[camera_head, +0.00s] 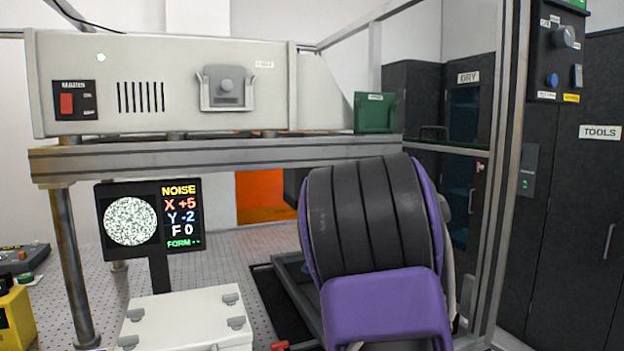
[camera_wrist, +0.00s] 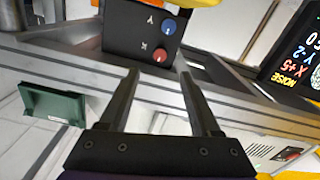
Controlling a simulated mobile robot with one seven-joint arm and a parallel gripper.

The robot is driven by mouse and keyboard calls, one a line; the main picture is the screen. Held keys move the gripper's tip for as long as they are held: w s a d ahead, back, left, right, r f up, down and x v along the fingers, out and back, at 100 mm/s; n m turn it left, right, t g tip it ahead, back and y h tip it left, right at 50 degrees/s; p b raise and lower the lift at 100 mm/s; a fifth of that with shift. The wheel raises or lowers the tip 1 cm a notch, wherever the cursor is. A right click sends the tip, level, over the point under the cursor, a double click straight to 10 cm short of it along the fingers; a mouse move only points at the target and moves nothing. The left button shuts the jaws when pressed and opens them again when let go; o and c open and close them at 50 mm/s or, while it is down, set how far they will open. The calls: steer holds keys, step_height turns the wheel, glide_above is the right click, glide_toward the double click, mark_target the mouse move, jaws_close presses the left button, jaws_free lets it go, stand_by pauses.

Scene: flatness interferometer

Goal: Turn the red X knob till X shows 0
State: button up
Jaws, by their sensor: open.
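The red X knob (camera_wrist: 160,54) is on a black panel (camera_wrist: 125,32) in the wrist view, beside the letter X. The blue Y knob (camera_wrist: 169,28) is above it on the same panel. My gripper (camera_wrist: 159,74) is open and empty, its two fingers apart, with the red knob showing between and beyond their tips; I see no contact. The display (camera_head: 153,218) in the head view reads NOISE, X +5, Y -2, F 0, and its round screen shows speckle. It also shows at the right of the wrist view (camera_wrist: 297,60). My gripper is hidden in the head view.
A grey metal frame (camera_head: 215,158) carries a pale instrument box (camera_head: 200,60) above the perforated table (camera_head: 235,258). A green box (camera_head: 375,112) sits at the frame's right end. A white case (camera_head: 180,322) stands in front of the display. A frame post (camera_head: 510,160) rises at right.

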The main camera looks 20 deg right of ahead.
steer(key=w+p, duration=0.1)
steer(key=w, duration=0.7)
steer(key=shift+w, duration=0.1)
jaws_close()
